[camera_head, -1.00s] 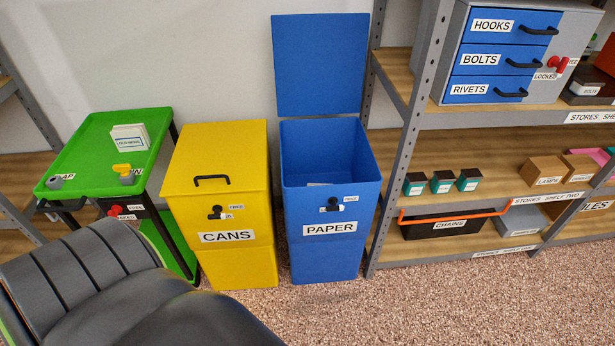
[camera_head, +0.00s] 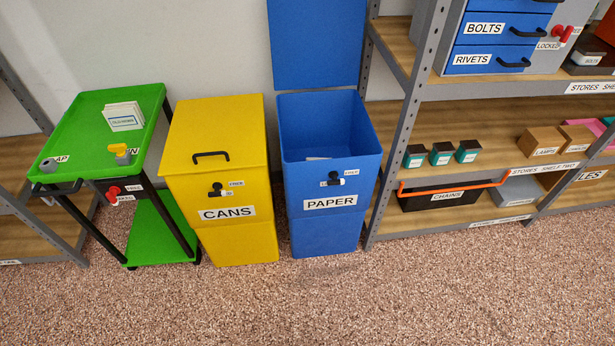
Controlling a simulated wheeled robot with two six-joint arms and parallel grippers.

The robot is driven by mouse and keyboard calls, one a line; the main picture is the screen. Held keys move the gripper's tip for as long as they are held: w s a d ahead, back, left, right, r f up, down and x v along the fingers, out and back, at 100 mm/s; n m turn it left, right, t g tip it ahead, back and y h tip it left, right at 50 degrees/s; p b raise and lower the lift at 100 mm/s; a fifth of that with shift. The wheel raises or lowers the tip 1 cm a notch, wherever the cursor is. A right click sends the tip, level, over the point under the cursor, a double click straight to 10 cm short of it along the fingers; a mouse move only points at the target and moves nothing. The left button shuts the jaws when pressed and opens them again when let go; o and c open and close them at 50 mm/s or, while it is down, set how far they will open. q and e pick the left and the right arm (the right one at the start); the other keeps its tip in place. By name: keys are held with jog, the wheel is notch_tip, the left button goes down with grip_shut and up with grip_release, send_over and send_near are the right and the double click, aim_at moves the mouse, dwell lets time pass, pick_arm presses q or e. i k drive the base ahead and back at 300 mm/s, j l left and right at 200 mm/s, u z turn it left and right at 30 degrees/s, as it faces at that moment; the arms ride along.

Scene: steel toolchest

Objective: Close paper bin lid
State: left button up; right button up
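The blue paper bin (camera_head: 328,232) stands on the floor in the middle of the head view, with a "PAPER" label on its front. Its blue lid (camera_head: 316,45) stands upright at the back, open against the wall, and its top edge is cut off by the frame. Something white lies inside the bin, mostly hidden by the front wall. A small black latch knob (camera_head: 335,177) with a label sits on the bin's front. Neither of my grippers is in view.
A yellow cans bin (camera_head: 235,237) with a shut lid stands close on the left. A green cart (camera_head: 88,128) is further left. A steel shelf unit (camera_head: 400,130) with drawers and boxes stands close on the right. The speckled floor (camera_head: 330,305) in front is clear.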

aim_at(314, 44)
jog(key=i+l, duration=0.3)
jog(key=l, duration=0.15)
jog(key=i+l, duration=0.25)
jog(key=l, duration=0.15)
jog(key=i+l, duration=0.3)
jog(key=l, duration=0.15)
jog(key=z, duration=0.05)
